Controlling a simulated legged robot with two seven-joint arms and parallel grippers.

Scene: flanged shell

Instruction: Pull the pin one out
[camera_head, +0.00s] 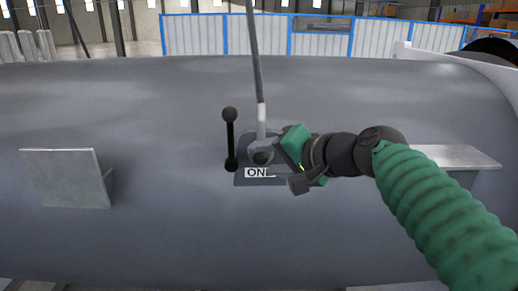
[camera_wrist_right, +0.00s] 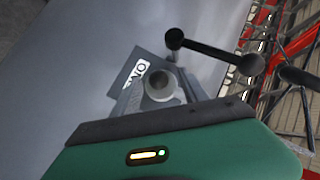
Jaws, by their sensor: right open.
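Pin one appears to be the black bar with a ball at each end (camera_head: 230,140), upright just left of the label plate marked "ON…" (camera_head: 243,181), whose last letter is covered. In the right wrist view the black bar (camera_wrist_right: 212,50) lies beyond the plate (camera_wrist_right: 125,82). A grey shackle-like fitting (camera_head: 261,133) hangs at the plate; its round end (camera_wrist_right: 160,86) shows in the wrist view. My right gripper (camera_head: 277,166), green and dark, is open at the plate's right side, right of the bar and apart from it. It partly hides the fitting. My left gripper is out of view.
The large grey shell (camera_head: 160,230) fills the head view. A strap or rod (camera_head: 255,55) rises from the fitting. Metal brackets stick out at left (camera_head: 65,178) and right (camera_head: 455,156). A blue-framed fence (camera_head: 255,37) stands behind.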

